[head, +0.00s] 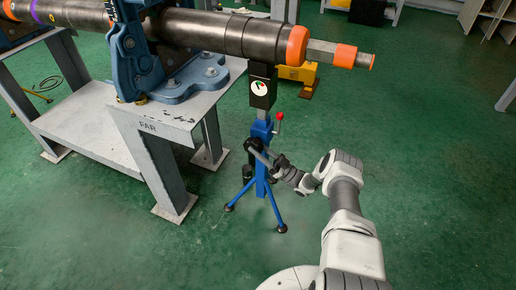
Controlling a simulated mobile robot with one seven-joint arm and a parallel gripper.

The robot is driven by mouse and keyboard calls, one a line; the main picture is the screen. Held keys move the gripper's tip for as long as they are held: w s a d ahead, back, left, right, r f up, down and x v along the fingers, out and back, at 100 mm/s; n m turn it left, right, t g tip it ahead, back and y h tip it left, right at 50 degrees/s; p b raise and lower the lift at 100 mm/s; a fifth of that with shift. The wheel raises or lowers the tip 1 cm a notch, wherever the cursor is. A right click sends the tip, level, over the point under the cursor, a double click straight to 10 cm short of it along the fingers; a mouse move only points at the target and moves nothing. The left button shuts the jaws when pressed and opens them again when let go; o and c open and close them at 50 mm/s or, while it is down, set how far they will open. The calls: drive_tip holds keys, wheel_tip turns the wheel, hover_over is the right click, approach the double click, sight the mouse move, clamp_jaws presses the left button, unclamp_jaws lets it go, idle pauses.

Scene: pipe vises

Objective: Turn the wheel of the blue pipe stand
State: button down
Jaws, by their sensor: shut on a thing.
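The blue pipe stand (262,185) stands on the green floor in the middle of the head view, on splayed legs. Its black head with a round dial (260,88) is under the dark pipe. A small lever with a red knob (279,118) sticks up at the collar. The wheel (251,146) is a dark, crank-like part on the side of the post, small and partly hidden by my gripper. My gripper (279,163) comes in from the right and is shut on the wheel. The exact contact is too small to see.
A grey steel table (160,118) marked FAR stands to the left, with a blue vise (135,55) on it. The long dark pipe (220,32) with orange collars overhangs the stand. A yellow stand (296,77) is behind. The floor to the right is clear.

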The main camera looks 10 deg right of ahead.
drive_tip(key=shift+a+f+t+y, duration=0.1)
drive_tip(key=shift+t+y, duration=0.4)
drive_tip(key=shift+y, duration=0.2)
idle(0.3)
drive_tip(key=c, duration=0.5)
unclamp_jaws()
drive_tip(key=shift+f, duration=0.15)
